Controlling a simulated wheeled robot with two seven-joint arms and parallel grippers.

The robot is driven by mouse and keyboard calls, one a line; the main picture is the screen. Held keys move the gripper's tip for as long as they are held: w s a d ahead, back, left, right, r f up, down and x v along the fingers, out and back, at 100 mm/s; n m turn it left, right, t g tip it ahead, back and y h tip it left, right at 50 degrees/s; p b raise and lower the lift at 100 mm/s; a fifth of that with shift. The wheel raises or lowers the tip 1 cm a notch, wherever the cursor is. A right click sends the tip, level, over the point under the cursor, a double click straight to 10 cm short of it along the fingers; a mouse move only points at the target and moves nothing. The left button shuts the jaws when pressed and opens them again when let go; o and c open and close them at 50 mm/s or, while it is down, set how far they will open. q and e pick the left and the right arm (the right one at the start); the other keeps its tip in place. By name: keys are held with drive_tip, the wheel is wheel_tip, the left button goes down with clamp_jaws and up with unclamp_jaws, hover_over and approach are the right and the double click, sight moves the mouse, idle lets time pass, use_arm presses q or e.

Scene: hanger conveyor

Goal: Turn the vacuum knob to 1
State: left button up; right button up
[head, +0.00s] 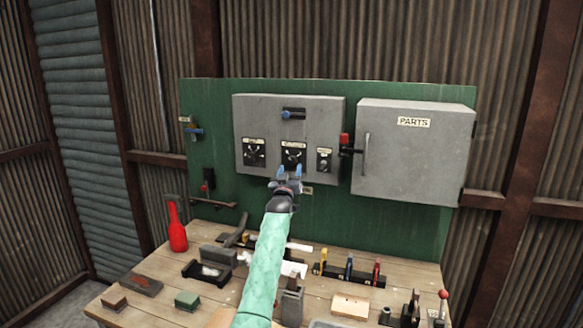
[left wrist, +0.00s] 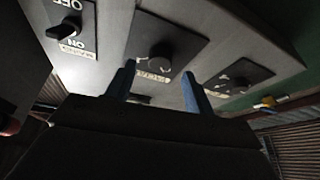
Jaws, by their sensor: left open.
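A grey control box (head: 335,110) on the green panel carries three black plates with a knob or switch on each. The middle plate's round black knob (head: 292,156) also shows in the left wrist view (left wrist: 160,56); its label is too blurred to read surely as the vacuum one. My left gripper (head: 290,172) is open and empty, just below and in front of this middle plate. In the left wrist view its blue fingertips (left wrist: 158,74) stand apart, either side of the knob's label; contact is not visible. My right gripper is not in view.
A left knob plate (head: 254,153) and an OFF/ON switch (left wrist: 66,28) flank the middle one closely. A grey PARTS cabinet (head: 418,160) is to the right. Tools and a red bottle (head: 177,232) stand on the wooden bench (head: 225,312) below.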

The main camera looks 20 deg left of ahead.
sight(292, 162)
use_arm(q)
drive_tip(key=shift+x, duration=1.65)
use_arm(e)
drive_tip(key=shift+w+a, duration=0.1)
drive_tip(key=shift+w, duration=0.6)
use_arm(q)
drive_tip(key=c, duration=1)
drive_tip(key=shift+o, duration=0.2)
drive_tip(key=shift+b, duration=0.3)
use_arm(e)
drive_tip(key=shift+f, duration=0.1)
